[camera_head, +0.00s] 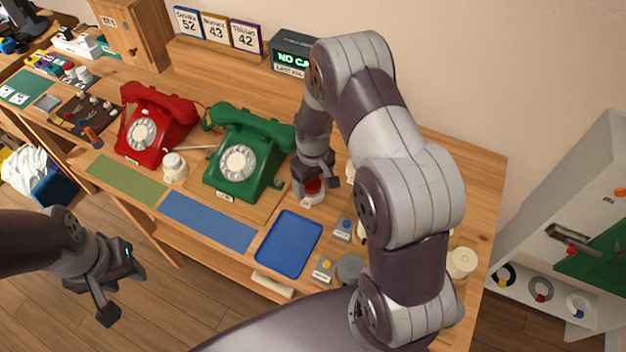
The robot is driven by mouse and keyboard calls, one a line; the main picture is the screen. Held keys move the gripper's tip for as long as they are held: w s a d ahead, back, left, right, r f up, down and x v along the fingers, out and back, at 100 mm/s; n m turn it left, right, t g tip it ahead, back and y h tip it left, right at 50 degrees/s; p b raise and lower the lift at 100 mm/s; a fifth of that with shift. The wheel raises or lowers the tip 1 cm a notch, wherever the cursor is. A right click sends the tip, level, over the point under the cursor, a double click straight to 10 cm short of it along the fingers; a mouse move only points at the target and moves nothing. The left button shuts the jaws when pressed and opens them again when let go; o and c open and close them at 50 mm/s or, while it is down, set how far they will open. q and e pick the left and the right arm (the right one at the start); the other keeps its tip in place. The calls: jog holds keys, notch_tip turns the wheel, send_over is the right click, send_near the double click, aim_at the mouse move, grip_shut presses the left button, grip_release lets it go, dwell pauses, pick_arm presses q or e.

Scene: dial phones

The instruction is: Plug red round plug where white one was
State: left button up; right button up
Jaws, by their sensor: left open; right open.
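My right gripper (316,182) points down just right of the green dial phone (250,140), open, with its fingers on either side of a red round plug (313,187). The red plug sits at a small white base (309,201); the gripper partly hides it, so I cannot tell whether it is fully seated. A white round piece (175,166) stands between the red dial phone (152,125) and the green phone; I cannot tell whether it is the white plug. My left gripper (122,294) is open and empty, in front of the table over the floor.
A blue tray (290,244) lies at the table's front, beside blue (208,221) and green (127,180) mats. Small button boxes (342,230) stand right of the tray. My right arm hides much of the table's right side. A dark display (293,52) stands at the back.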

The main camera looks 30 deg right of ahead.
jog(key=shift+r, duration=0.1)
notch_tip(320, 180, up, 12)
jog(key=shift+r, duration=0.25)
dwell(0.4)
jog(key=s+a+r+m, duration=0.1)
jog(key=s+a, duration=0.1)
jog(key=s, duration=0.4)
jog(key=s+a+r+m+t, duration=0.1)
jog(key=s+a, duration=0.2)
jog(key=s, duration=0.4)
jog(key=shift+r, duration=0.4)
